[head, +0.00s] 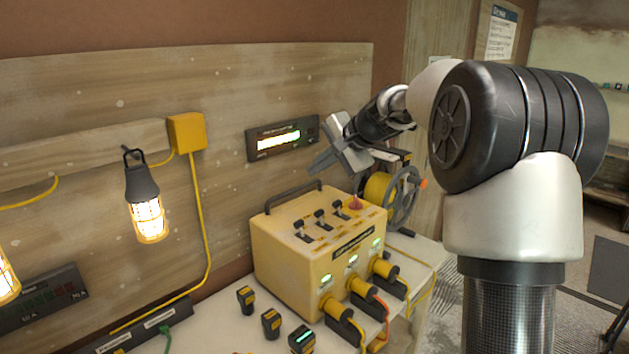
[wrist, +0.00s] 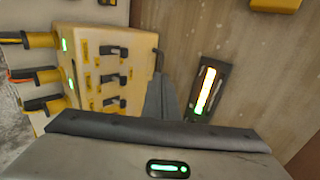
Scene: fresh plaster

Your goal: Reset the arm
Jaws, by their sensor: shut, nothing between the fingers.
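My arm reaches in from the right in the head view and bends toward the wall. My gripper (head: 318,165) is shut and empty, in the air above the back of a yellow power box (head: 285,262). Its shut fingers (wrist: 162,95) also show in the wrist view, beside the yellow box (wrist: 135,45). The box has three black switches, a red knob (head: 355,203) and a dark carry handle on top. Three yellow plugs sit in its front, under green lights. The fingers appear clear of the box.
A lit display (head: 282,138) is on the wooden wall just left of my gripper. A cable reel (head: 403,197) stands behind the box. A caged lamp (head: 147,205) hangs at left. Several small yellow-black blocks (head: 271,322) stand on the white bench.

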